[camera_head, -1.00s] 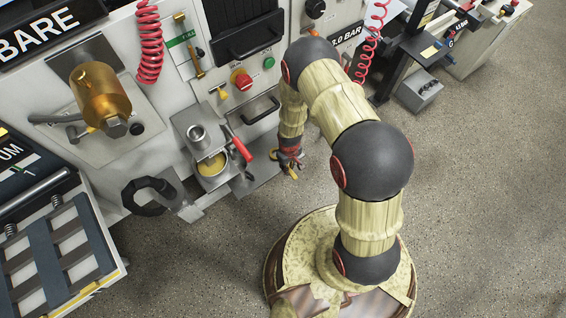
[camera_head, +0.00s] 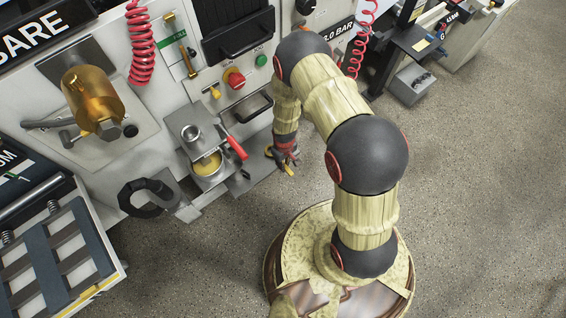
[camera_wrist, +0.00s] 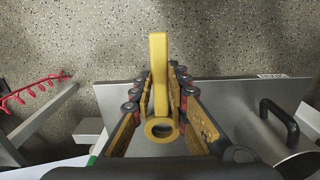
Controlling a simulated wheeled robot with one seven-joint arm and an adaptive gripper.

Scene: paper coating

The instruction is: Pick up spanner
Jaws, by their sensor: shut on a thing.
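The yellow spanner (camera_wrist: 158,60) stands out between my fingers in the wrist view, its ring end towards the camera and its shaft pointing up the picture. My gripper (camera_wrist: 160,88) is shut on it, with a yellow-padded finger on each side. In the head view my gripper (camera_head: 285,153) is small, beside the steel shelf at the machine front. A bit of yellow, apparently the spanner (camera_head: 288,169), shows at its tip. The far end of the spanner is hard to make out there.
A steel cup unit (camera_head: 207,168) with a red handle (camera_head: 237,148) stands left of my gripper. A drawer handle (camera_head: 250,106) and a red button (camera_head: 234,78) are on the panel behind. A grey box (camera_head: 411,84) is at upper right. Open floor (camera_head: 470,200) lies to the right.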

